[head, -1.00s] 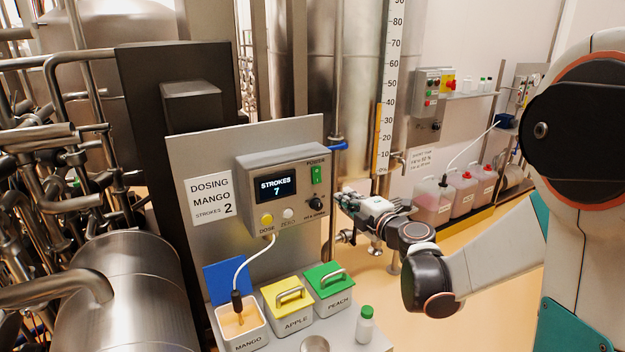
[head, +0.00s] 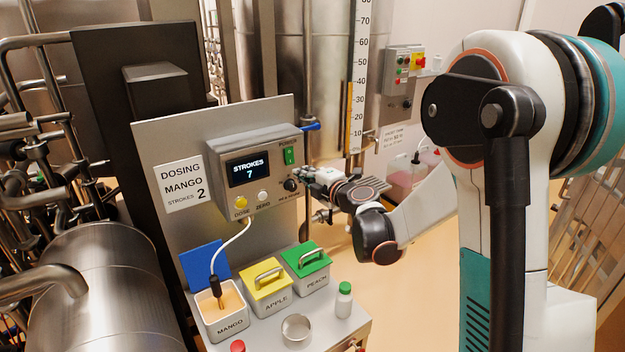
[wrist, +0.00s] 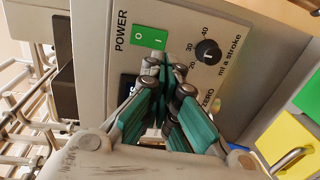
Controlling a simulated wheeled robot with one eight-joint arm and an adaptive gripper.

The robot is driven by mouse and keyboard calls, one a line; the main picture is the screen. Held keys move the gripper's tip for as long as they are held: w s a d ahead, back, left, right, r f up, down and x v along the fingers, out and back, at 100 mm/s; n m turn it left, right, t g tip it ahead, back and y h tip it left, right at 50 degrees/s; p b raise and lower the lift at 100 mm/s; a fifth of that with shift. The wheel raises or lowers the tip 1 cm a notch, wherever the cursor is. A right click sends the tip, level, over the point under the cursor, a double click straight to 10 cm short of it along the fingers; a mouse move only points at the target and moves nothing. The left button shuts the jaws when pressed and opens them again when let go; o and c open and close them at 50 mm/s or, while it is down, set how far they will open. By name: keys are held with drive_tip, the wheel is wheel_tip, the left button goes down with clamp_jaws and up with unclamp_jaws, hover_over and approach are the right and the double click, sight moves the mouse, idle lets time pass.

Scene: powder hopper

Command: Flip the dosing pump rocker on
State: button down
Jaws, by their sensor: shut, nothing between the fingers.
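The dosing pump's grey control box (head: 255,172) is on an upright panel, with a lit display reading "STROKES 7". Its green POWER rocker (head: 290,156) is at the upper right of the box face. In the wrist view the rocker (wrist: 149,37) shows O and I marks; which side is pressed I cannot tell. My gripper (head: 307,176) is at the right edge of the box, below the rocker. In the wrist view my gripper (wrist: 168,68) is shut and empty, its tips just below the rocker in the picture. Whether they touch the box I cannot tell.
A dose knob (wrist: 207,52) lies close to my fingertips. A yellow DOSE button (head: 241,202) and a white ZERO button (head: 263,197) are on the box. Below stand the open mango tub (head: 222,325), lidded apple (head: 267,290) and peach (head: 306,268) tubs, and a small bottle (head: 344,300).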

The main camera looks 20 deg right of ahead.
sight(287, 164)
drive_tip(key=x, duration=0.7)
